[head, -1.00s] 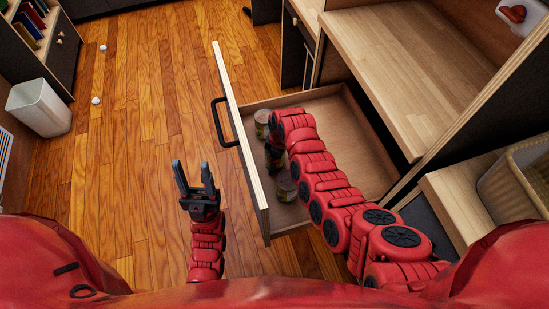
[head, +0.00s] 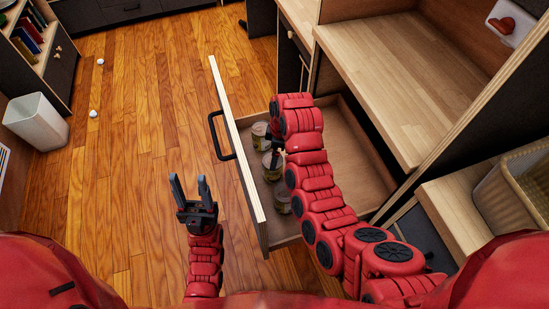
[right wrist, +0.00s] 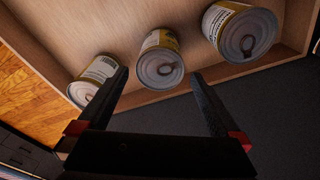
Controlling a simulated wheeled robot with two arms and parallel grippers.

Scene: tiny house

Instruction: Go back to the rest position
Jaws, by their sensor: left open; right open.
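My left gripper (head: 193,192) is open and empty above the wooden floor, left of the open drawer (head: 355,150). My right arm reaches over the drawer in the head view, and its gripper is mostly hidden there behind the arm. In the right wrist view my right gripper (right wrist: 160,90) is open with nothing between its fingers. Three cans stand in the drawer along its front: a far can (head: 260,133), a middle can (head: 271,166) and a near can (head: 283,200). In the right wrist view they show as a left can (right wrist: 92,80), a middle can (right wrist: 160,60) and a right can (right wrist: 240,32).
The drawer front (head: 236,140) with its black handle (head: 217,135) juts out between my arms. A wooden counter (head: 400,85) is above the drawer's right side. A basket (head: 515,190) sits at the right. A white bin (head: 37,122) stands far left. The floor at left is mostly clear.

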